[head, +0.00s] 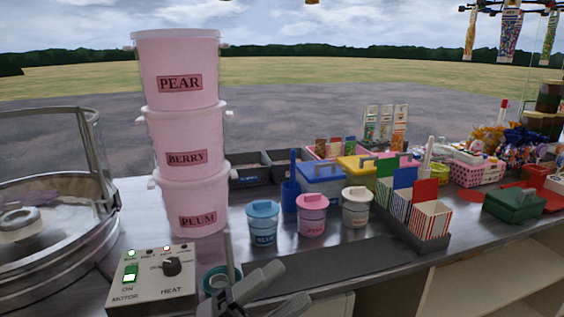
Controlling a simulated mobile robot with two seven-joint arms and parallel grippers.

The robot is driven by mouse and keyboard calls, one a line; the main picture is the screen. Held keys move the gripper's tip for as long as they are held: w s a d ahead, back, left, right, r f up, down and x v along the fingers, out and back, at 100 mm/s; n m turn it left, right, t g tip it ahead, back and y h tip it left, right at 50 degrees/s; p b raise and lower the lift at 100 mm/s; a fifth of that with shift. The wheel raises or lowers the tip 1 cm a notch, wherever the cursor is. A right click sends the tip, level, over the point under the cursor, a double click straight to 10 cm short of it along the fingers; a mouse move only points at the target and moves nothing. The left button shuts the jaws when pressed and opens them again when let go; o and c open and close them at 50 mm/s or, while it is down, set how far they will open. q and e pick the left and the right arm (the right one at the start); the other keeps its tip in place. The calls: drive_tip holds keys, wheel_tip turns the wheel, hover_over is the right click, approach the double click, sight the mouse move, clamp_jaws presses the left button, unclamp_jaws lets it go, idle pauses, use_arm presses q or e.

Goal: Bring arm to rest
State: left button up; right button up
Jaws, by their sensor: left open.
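My left gripper (250,278) is low in the head view, at the front edge of the metal counter (140,210). It is open, and I see nothing between its fingers. It shows in front of a teal ring-shaped item (220,278) and partly covers it. The lower part of the gripper is cut off by the bottom of the picture. My right gripper is not in view.
A control box (150,283) and a clear-walled round machine (50,215) stand left. Pink tubs (180,140) are stacked behind. Small lidded pots (312,215) and a striped-bag rack (420,240) stand right. A dark mat (330,268) lies bare in front.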

use_arm(q)
drive_tip(key=a+f+n+t+y+p, duration=0.1)
drive_tip(key=a+f+n+t+y, duration=0.3)
drive_tip(key=a+f+n+y, duration=0.5)
drive_tip(key=a+f+n+t+y+p, duration=0.1)
drive_tip(key=a+f+n+t+y, duration=0.3)
drive_tip(key=f+n+y, duration=0.6)
drive_tip(key=s+a+f+n+g+y+p, duration=0.1)
drive_tip(key=s+a+f+n+g, duration=0.5)
drive_tip(key=s+f, duration=0.5)
drive_tip(key=shift+s+a+f+n, duration=0.15)
drive_tip(key=shift+s+a+n, duration=0.3)
drive_tip(key=shift+s+n, duration=0.6)
